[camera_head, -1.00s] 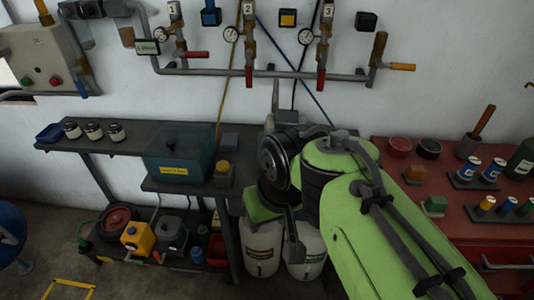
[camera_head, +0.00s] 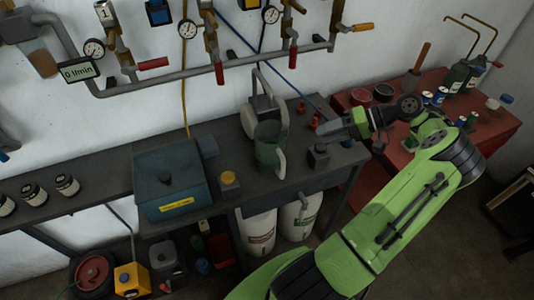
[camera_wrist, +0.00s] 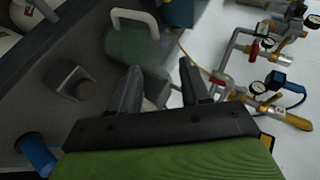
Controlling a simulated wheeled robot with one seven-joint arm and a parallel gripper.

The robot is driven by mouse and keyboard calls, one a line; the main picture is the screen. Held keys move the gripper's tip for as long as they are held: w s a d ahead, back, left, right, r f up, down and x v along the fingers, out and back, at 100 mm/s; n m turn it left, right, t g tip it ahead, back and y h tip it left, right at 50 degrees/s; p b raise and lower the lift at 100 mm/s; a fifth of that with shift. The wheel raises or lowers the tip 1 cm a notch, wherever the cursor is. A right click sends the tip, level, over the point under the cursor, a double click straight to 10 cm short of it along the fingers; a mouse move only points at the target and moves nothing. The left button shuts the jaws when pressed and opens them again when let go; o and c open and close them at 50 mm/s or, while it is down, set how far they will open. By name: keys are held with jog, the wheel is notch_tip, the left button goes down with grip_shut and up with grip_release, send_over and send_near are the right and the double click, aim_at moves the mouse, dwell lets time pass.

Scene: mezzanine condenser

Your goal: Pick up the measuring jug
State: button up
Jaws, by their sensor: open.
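The measuring jug (camera_head: 268,150) is a greenish see-through jug with a pale handle on its right side. It stands upright on the dark bench. It also shows in the wrist view (camera_wrist: 130,46), beyond my fingers, with its pale handle at the top. My gripper (camera_head: 322,130) is to the right of the jug, apart from it and above the bench. In the wrist view my gripper (camera_wrist: 158,70) has its two dark fingers spread with nothing held between them. The jug's far side is hidden.
A pale container with a tall handle (camera_head: 258,112) stands just behind the jug. A dark block with a knob (camera_head: 318,156) is at right front. A blue-grey box (camera_head: 172,187) and a yellow-capped item (camera_head: 229,182) stand left. Pipes with valves (camera_head: 200,72) run along the wall.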

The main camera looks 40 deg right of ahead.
jog(key=b, duration=0.3)
send_near(274, 155)
jog(key=w+a, duration=0.1)
jog(key=a, duration=0.1)
jog(key=w+a+f+b, duration=0.1)
jog(key=a, duration=0.1)
jog(key=shift+w+a+f, duration=0.2)
jog(key=shift+f, duration=0.05)
jog(key=shift+c, duration=0.8)
grip_shut()
jog(key=shift+r, duration=0.1)
